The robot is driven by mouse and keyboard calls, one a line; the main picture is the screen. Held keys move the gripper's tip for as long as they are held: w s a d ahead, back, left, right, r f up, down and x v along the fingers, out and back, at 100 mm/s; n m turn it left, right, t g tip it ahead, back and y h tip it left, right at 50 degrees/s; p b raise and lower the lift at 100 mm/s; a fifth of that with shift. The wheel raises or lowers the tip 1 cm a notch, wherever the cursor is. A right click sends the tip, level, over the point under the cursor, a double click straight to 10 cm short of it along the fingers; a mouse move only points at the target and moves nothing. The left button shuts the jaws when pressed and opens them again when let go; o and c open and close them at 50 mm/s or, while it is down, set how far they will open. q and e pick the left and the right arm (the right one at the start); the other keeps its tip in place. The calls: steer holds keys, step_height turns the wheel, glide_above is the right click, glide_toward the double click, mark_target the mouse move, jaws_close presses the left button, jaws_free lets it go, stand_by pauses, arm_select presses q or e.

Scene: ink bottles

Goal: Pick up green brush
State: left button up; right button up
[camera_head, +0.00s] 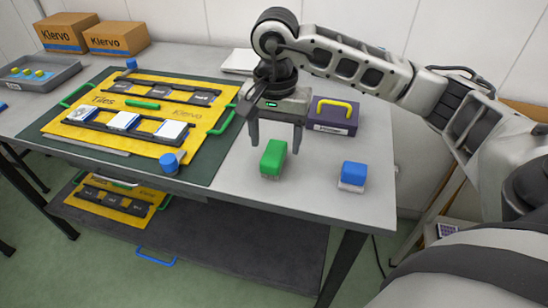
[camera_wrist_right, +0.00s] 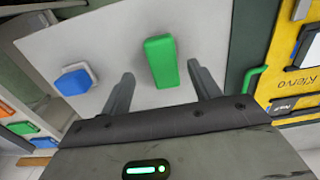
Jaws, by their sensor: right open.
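The green brush (camera_head: 273,158) is a green block lying on the bare light table top, right of the dark green mat. It also shows in the right wrist view (camera_wrist_right: 161,62), between the two fingers. My right gripper (camera_head: 276,146) is open above and behind the brush, with its fingers pointing down. In the right wrist view my right gripper (camera_wrist_right: 162,82) has a finger on each side of the brush, with gaps at both sides. I cannot tell how high the fingertips are over the table. My left gripper is not in view.
A blue brush (camera_head: 353,173) with a white underside lies to the right of the green one. A purple box with a yellow handle (camera_head: 334,115) stands behind. The yellow tile board (camera_head: 150,112) lies on the mat at left. The table's front edge is close.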

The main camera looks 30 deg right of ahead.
mark_target(274, 151)
steer(key=f, duration=0.5)
steer(key=shift+w+d+f+p, duration=0.1)
steer(key=shift+w+f+p, duration=0.2)
steer(key=shift+w+p, duration=0.1)
steer(key=shift+c, duration=0.3)
steer(key=c, duration=1)
